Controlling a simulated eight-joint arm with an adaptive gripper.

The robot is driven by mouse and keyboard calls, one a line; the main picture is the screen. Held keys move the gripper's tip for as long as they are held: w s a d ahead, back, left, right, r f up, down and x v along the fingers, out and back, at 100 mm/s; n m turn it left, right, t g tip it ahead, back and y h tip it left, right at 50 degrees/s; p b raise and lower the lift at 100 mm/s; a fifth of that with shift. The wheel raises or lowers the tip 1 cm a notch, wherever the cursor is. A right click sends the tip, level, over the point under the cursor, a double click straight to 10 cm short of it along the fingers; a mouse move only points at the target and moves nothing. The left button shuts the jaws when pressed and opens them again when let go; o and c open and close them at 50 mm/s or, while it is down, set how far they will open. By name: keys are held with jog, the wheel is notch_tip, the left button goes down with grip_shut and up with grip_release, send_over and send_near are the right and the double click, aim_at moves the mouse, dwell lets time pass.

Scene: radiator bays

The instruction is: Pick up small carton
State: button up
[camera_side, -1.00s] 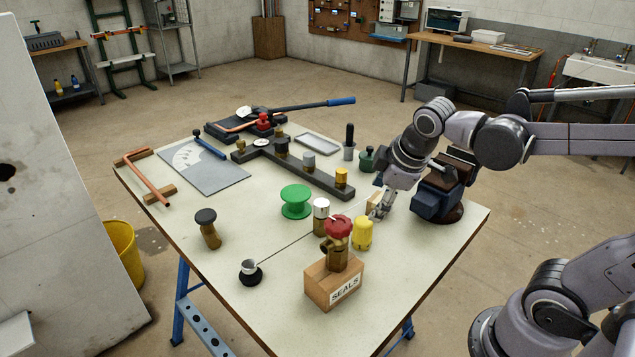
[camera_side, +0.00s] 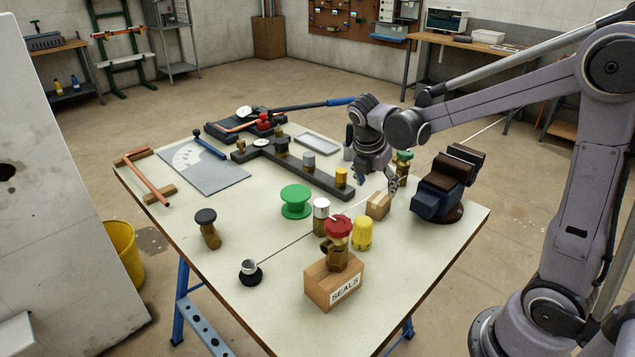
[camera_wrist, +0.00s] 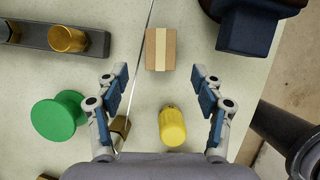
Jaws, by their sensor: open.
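The small carton (camera_side: 378,205) is a brown box with a pale tape strip. My gripper (camera_side: 391,190) is close behind and above the carton in the side view. In the wrist view my gripper (camera_wrist: 160,82) has its two blue-padded fingers spread wide and empty. The carton lies beyond the fingertips, centred between their lines. I cannot tell the exact height of the fingers above the table.
A yellow cap (camera_side: 362,233) and a brass valve with a red handwheel (camera_side: 338,231) on the SEALS box (camera_side: 333,282) stand nearby. A green spool (camera_side: 296,201) is to the left. A vise (camera_side: 446,186) stands right. A thin rod (camera_wrist: 136,85) passes just left of the carton.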

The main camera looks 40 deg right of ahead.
aim_at(379, 198)
jog(key=shift+x, duration=3.8)
jog(key=shift+d+r, duration=0.1)
jog(key=shift+d, duration=0.05)
jog(key=c, duration=1.3)
